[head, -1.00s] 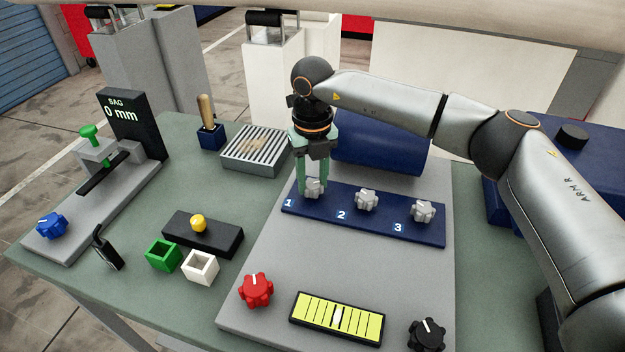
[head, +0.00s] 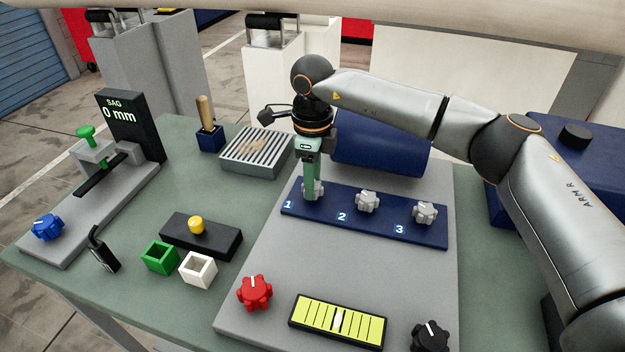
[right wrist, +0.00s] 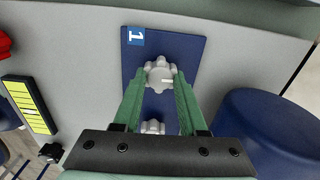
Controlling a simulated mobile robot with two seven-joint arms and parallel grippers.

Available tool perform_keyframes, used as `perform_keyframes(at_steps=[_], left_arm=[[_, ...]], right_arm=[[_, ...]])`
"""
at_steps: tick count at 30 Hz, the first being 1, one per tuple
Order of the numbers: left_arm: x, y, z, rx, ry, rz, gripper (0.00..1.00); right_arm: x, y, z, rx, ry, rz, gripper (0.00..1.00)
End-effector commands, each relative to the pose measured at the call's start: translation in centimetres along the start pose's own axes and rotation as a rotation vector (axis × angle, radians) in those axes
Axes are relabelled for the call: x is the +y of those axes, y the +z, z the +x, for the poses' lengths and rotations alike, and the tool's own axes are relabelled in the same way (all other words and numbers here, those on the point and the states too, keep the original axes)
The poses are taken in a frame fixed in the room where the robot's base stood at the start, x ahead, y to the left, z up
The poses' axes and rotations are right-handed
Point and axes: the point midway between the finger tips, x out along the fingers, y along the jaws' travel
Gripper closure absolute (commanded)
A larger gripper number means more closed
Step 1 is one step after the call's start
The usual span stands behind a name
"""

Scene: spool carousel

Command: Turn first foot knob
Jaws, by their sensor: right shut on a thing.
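The first foot knob (right wrist: 158,76) is a light grey lobed knob beside the number 1 on the blue strip (head: 384,221). In the head view it is mostly hidden behind my right gripper (head: 311,192), which points straight down over it. In the right wrist view the two green fingers of my right gripper (right wrist: 159,80) stand on either side of the knob and are shut on it. A white mark on the knob points right in that view. Knob 2 (head: 367,201) and knob 3 (head: 425,212) stand on the same strip. My left gripper is not in view.
A yellow level gauge (head: 339,321), a red knob (head: 254,292) and a black knob (head: 431,337) sit at the plate's front. A blue cylinder (head: 380,150) lies behind the strip. A slotted tray (head: 256,152) is to the left.

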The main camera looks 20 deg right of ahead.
Motion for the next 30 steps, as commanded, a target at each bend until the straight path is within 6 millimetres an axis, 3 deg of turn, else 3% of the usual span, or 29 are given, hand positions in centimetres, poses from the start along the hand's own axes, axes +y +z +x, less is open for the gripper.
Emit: perform_keyframes(at_steps=[21,30], left_arm=[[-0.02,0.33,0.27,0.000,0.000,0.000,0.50],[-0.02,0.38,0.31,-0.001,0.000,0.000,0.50]], right_arm=[[-0.08,0.07,-0.20,-0.003,-0.004,-0.671,1.00],[-0.08,0.08,-0.22,-0.004,-0.004,-0.880,1.00]])
